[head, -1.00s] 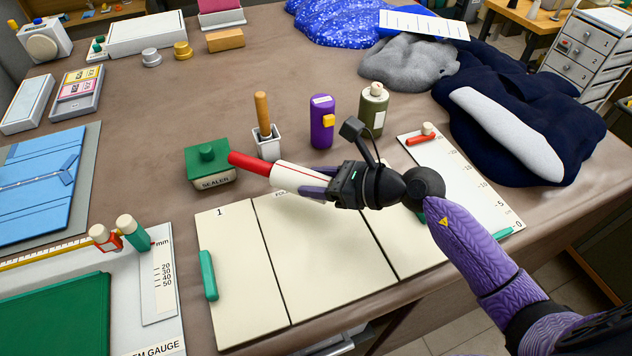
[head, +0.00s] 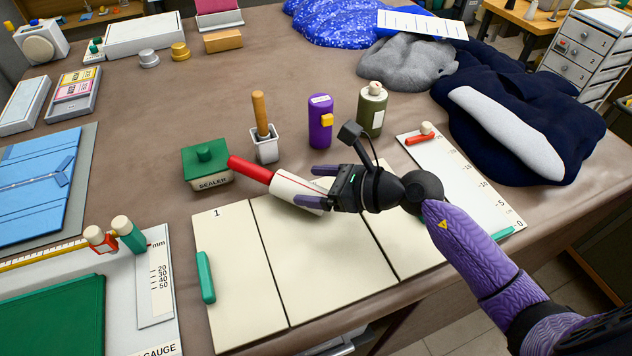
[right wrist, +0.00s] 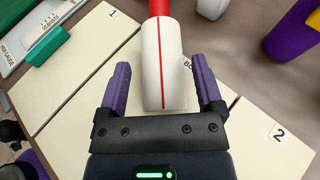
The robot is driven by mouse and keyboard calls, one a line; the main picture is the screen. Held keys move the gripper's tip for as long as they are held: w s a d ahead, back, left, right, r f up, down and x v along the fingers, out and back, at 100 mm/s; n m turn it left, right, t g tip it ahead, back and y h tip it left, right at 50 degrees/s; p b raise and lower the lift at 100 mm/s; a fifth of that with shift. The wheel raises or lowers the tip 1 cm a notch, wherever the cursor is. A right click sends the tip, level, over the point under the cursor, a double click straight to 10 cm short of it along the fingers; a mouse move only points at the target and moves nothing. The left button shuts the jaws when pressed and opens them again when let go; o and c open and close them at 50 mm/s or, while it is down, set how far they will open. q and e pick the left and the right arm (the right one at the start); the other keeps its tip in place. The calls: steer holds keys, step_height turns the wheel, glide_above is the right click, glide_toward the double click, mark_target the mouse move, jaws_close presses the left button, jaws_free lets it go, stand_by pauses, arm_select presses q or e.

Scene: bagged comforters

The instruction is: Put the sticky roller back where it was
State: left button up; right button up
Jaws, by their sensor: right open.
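The sticky roller has a red handle (head: 250,168) and a white roll (head: 294,190) with a red line. It lies tilted across the top edge of the cream folding board (head: 240,285), its handle pointing left toward the green sealer (head: 207,168). My right gripper (head: 316,186) is open around the white roll. In the right wrist view the roll (right wrist: 160,65) sits between the two spread fingers (right wrist: 160,85), with a gap on each side. Whether the roll rests fully on the board is hard to tell. My left gripper is not in view.
Behind the roller stand a grey holder (head: 266,147) with a wooden-handled tool, a purple bottle (head: 320,122) and an olive bottle (head: 372,110). A white ruler board (head: 470,180) lies right. Navy bagged fabric (head: 520,125) fills the back right.

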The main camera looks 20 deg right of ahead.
steer(key=shift+s+d+r+p, duration=0.25)
steer(key=shift+r+p, duration=0.05)
steer(key=shift+r, duration=0.15)
steer(key=shift+s+d+r+p, duration=0.2)
steer(key=shift+r+p, duration=0.1)
steer(key=shift+r, duration=0.1)
steer(key=v, duration=1)
steer(key=shift+s+d, duration=0.2)
steer(key=shift+d, duration=0.05)
